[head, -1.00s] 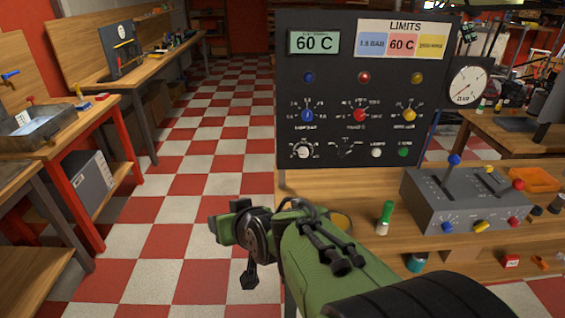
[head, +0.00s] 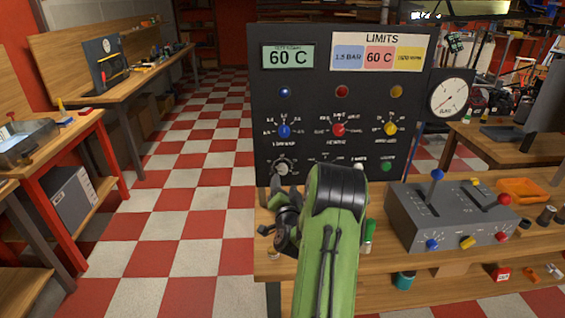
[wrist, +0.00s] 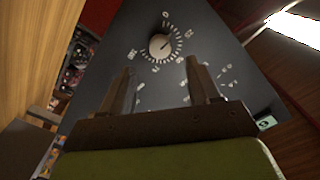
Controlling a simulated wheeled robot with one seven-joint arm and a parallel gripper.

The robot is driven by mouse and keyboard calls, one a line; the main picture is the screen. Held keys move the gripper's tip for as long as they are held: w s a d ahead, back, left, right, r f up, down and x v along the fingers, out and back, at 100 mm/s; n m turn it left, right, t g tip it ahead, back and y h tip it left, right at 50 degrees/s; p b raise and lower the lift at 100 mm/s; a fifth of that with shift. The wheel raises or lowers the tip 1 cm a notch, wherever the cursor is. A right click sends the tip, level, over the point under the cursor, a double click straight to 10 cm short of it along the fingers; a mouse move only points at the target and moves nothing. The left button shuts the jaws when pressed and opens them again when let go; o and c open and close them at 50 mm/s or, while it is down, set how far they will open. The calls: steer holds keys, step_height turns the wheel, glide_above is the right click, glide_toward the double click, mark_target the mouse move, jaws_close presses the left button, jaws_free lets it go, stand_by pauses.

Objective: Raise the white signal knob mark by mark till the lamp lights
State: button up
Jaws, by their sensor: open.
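The white knob (head: 283,168) is at the lower left of the dark control panel (head: 310,109), inside a ring of marks. In the wrist view the white knob (wrist: 159,46) shows with its numbered scale, and a small dark mark is at its upper right. My gripper (head: 284,190) is just below and in front of it. In the wrist view my gripper (wrist: 161,72) has its fingers wide apart and empty, with the knob beyond the tips, not between them. The blue lamp (head: 285,92), red lamp (head: 342,91) and yellow lamp (head: 396,92) look dim.
Blue (head: 284,131), red (head: 338,130) and yellow (head: 390,129) knobs sit above the white one. The display (head: 288,57) reads 60 C beside a LIMITS card (head: 380,52). A grey lever box (head: 450,215) and a green-capped bottle (head: 369,232) stand to the right on the bench.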

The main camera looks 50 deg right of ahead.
mark_target(283, 171)
steer(key=p+x, duration=0.2)
steer(key=x, duration=0.5)
steer(key=shift+w+d, duration=0.1)
steer(key=c, duration=1)
steer(key=m, duration=0.2)
steer(key=shift+m+p, duration=0.3)
steer(key=shift+c, duration=0.2)
steer(key=o, duration=1)
steer(key=shift+o, duration=0.2)
